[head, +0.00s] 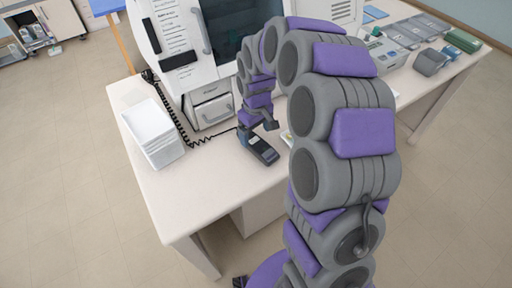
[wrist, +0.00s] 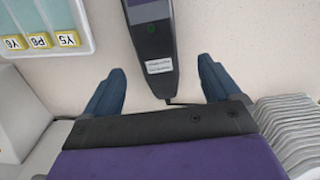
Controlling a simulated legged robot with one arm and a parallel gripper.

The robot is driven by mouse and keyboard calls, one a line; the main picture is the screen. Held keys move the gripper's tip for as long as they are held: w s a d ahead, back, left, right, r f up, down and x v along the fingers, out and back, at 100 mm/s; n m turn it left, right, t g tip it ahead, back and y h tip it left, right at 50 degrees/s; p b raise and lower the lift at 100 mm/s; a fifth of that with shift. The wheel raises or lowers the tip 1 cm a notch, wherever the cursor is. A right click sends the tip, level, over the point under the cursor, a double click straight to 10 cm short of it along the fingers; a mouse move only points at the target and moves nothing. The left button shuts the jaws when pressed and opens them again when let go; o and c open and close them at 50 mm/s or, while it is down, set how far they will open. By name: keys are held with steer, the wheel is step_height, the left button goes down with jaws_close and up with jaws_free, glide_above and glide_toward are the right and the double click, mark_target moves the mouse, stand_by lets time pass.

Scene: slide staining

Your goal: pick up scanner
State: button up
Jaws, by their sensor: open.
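The scanner is a dark handheld device (head: 262,149) lying on the pale table in front of the large white machine. In the wrist view the scanner (wrist: 154,45) shows a green button and a white label, with a cord at its near end. My gripper (head: 258,125) is above the machine-side end of the scanner in the head view. In the wrist view my gripper (wrist: 162,80) has its two blue fingers wide apart, one on each side of the scanner's labelled end, with nothing between them touching. The height gap is hard to judge.
The white machine (head: 205,50) rises behind, with a coiled black cord (head: 172,112) running down to the table. A tray with yellow labelled blocks (wrist: 40,41) is at the wrist view's upper left. The table front is clear.

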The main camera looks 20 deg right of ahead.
mark_target(257, 143)
steer(key=shift+f, duration=0.4)
steer(key=f+b, duration=0.1)
steer(key=f, duration=0.1)
steer(key=d+f, duration=0.1)
steer(key=f, duration=0.1)
steer(key=shift+f+b, duration=0.35)
steer(key=shift+b, duration=0.05)
steer(key=shift+a+r, duration=0.1)
steer(key=shift+a, duration=0.35)
steer(key=shift+c, duration=1.4)
steer(key=shift+d, duration=0.25)
steer(key=c, duration=0.6)
steer(key=shift+a, duration=0.1)
steer(key=c, duration=0.4)
